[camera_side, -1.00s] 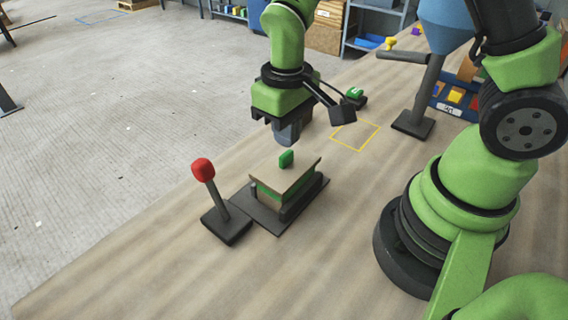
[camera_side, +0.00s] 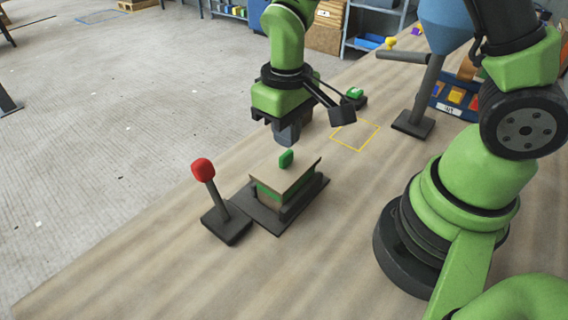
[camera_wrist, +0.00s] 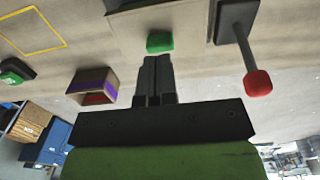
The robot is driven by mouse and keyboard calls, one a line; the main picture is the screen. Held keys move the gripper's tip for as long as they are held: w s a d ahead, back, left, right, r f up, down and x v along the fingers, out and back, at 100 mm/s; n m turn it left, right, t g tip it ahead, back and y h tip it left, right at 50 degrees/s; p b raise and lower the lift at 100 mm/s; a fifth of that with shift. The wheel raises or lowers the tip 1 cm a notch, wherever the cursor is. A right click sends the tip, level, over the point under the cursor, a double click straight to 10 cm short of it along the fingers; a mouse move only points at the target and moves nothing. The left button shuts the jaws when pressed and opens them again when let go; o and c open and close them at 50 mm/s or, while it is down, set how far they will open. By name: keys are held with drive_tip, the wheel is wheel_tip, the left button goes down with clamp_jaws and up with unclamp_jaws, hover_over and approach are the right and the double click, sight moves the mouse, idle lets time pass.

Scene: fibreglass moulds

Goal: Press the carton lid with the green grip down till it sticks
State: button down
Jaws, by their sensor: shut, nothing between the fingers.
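The carton (camera_side: 268,197) stands on a dark base plate (camera_side: 247,206). Its flat brown lid (camera_side: 297,176) lies on top, with a green band showing below the lid's edge. I cannot tell whether the lid is fully down. The upright green grip (camera_side: 286,158) rises from the lid; in the wrist view the grip (camera_wrist: 159,42) shows just beyond my fingertips. My gripper (camera_side: 288,139) is shut and empty, above and slightly behind the grip in the side view, apart from it. My gripper also shows in the wrist view (camera_wrist: 156,62).
A red-knobbed lever (camera_side: 203,170) stands just left of the base plate. A yellow square outline (camera_side: 353,134), a green button (camera_side: 354,92) and a blue hopper stand (camera_side: 428,98) lie behind. An open box (camera_wrist: 93,86) shows in the wrist view. The front bench is clear.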

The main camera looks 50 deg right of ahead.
sight(287, 153)
drive_tip(key=shift+f, duration=1.15)
idle(0.4)
drive_tip(key=shift+r, duration=0.1)
drive_tip(key=shift+r, duration=3.45)
drive_tip(key=shift+r, duration=0.15)
drive_tip(key=s+d+r+m+t+y, duration=0.2)
drive_tip(key=s+r+m+t, duration=0.2)
drive_tip(key=s+r+t, duration=0.3)
drive_tip(key=a+v, duration=0.1)
drive_tip(key=v, duration=0.7)
